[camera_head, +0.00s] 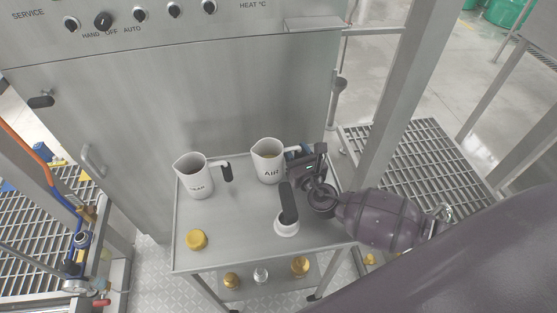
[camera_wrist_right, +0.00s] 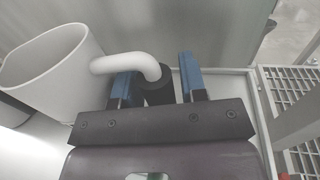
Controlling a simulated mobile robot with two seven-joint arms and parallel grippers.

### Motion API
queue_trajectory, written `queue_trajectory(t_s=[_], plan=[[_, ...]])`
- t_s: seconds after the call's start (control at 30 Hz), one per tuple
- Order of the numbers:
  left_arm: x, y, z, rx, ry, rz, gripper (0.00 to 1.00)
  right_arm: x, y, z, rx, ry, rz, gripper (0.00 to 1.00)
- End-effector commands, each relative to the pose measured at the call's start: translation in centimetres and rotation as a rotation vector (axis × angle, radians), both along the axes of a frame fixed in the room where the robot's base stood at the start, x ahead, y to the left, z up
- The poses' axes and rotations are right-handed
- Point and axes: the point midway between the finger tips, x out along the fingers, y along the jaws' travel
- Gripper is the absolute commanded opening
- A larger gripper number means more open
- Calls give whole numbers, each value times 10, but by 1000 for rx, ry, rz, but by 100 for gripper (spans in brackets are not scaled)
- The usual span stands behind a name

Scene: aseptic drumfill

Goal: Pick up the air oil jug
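The white jug with dark lettering that seems to read "AIR" (camera_head: 268,165) stands upright at the back of a small metal cart. In the right wrist view the white jug (camera_wrist_right: 50,72) is at the left, and its bent white handle with a black grip (camera_wrist_right: 157,90) reaches toward me. My right gripper (camera_head: 303,157) is at the jug's right side. In the wrist view its two blue fingers (camera_wrist_right: 160,84) are apart, one on each side of the black grip, with a visible gap at the right. My left gripper is not in view.
A second white jug, marked "GEAR" (camera_head: 195,180), stands to the left on the cart (camera_head: 240,222). A steel cabinet (camera_head: 190,100) rises close behind.

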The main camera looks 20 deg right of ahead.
Motion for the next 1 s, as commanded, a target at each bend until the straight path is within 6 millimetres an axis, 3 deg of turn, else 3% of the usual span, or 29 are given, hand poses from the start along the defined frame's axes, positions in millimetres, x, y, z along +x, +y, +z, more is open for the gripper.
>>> queue_trajectory(t_s=[0.23, 0.5, 1.0], plan=[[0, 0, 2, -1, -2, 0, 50, 1, 0, 0, 0, 0, 0, 39], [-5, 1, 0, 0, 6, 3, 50, 1, 0, 0, 0, 0, 0, 0], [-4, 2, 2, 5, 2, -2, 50, 1, 0, 4, 1, -3, 0, 0]])
